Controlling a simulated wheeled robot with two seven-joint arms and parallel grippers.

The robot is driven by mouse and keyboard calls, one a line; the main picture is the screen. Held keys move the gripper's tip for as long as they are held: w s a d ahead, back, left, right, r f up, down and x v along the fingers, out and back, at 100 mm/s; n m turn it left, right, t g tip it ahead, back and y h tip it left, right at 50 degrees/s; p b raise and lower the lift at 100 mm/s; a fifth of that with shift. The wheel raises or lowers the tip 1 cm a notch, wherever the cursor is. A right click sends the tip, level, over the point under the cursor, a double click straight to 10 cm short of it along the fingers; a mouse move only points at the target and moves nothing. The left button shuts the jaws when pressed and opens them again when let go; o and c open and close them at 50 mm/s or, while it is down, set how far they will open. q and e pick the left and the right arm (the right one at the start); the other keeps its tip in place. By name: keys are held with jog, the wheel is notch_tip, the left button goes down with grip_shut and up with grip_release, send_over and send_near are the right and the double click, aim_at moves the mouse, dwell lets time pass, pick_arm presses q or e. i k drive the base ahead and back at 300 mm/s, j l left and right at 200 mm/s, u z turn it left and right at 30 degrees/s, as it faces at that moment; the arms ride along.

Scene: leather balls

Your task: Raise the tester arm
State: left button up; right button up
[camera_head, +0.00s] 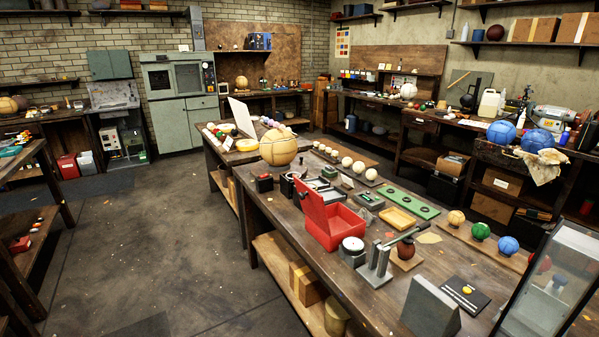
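A grey metal tester (377,262) with an upright post stands on the long wooden workbench (340,290), right of the red open box. Its arm (402,237) is a thin metal bar that runs from the post up and to the right, slanting only slightly. The arm passes over or close to a brown leather ball (405,251) on a small wooden base; I cannot tell whether they touch. Neither of my grippers shows in this view.
The red box (335,226) and a round white-topped gauge (353,245) stand left of the tester. A grey wedge block (430,306), a black card (466,296) and a glass case (552,285) are in front and right. Open floor (150,235) lies left of the bench.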

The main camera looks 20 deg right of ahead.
aim_at(407, 238)
jog(key=z, duration=1.55)
